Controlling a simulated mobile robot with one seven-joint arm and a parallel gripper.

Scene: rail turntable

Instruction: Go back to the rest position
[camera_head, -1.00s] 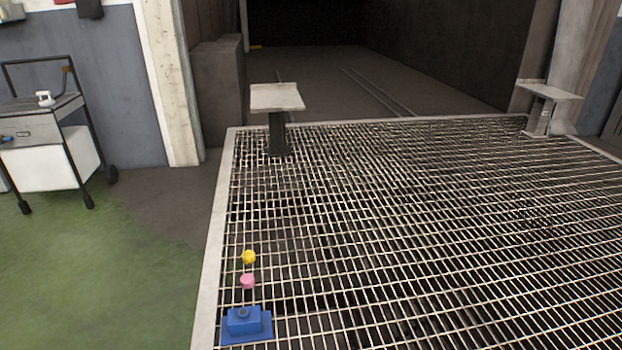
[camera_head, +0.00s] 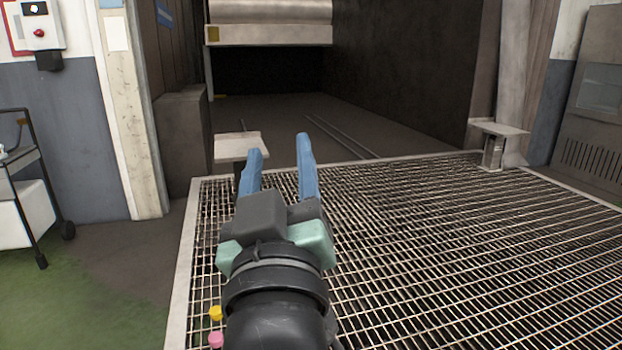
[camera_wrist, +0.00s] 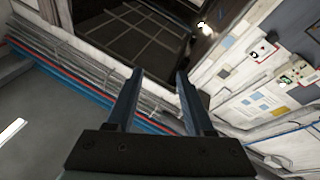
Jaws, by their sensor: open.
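My gripper (camera_head: 279,160) is in the middle of the head view, raised above the metal grating and pointing away toward the dark opening. Its two blue fingers are spread apart with nothing between them. In the wrist view, my gripper (camera_wrist: 158,75) also shows two separated fingers with an empty gap. The wrist view looks tilted across the room, with a dark gridded opening and a wall with papers beyond the fingers.
The grating (camera_head: 450,230) fills the right and centre floor. A yellow knob (camera_head: 215,313) and a pink knob (camera_head: 216,340) show at the lower left, beside my arm. A pale-topped post (camera_head: 240,147) stands behind the gripper, another post (camera_head: 497,130) at right. A cart (camera_head: 25,200) stands at left.

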